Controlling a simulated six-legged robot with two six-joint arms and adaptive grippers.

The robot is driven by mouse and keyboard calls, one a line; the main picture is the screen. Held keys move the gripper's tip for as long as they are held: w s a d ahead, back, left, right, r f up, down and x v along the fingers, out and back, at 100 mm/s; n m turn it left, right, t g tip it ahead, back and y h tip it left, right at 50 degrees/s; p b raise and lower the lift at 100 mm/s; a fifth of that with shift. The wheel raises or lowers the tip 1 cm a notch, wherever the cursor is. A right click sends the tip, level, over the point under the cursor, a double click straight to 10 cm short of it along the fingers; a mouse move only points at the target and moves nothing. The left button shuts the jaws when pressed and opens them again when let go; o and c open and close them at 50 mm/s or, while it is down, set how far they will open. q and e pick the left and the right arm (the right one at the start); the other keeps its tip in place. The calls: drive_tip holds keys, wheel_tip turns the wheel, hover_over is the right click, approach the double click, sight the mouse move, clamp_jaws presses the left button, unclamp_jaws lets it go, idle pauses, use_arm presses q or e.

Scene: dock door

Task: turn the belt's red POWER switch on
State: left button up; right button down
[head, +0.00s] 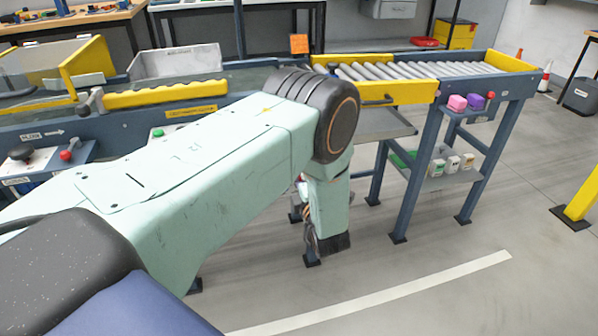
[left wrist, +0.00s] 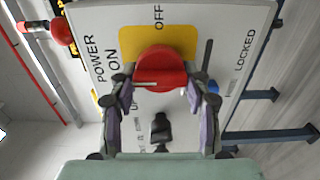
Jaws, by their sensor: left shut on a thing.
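In the left wrist view the red POWER switch (left wrist: 160,66) sits on a yellow plate (left wrist: 130,40) on a white panel (left wrist: 100,22). OFF is printed above the switch and POWER ON to its left. My left gripper (left wrist: 159,84) has one finger on each side of the switch and is shut on it. I cannot tell which mark the switch points at. In the head view my left arm spans the middle; its gripper and the POWER switch cannot be made out there. My right gripper is in neither view.
A black lever (left wrist: 160,130) and a blue button (left wrist: 214,86) are on the same panel, close to the fingers. A red ball knob (left wrist: 62,32) stands at its left. A roller conveyor (head: 430,70) and shelf (head: 445,170) stand at right. Floor in front is clear.

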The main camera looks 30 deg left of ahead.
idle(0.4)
use_arm(q)
drive_tip(key=o, duration=1.2)
drive_tip(key=shift+c, duration=0.2)
drive_tip(key=v, duration=1.2)
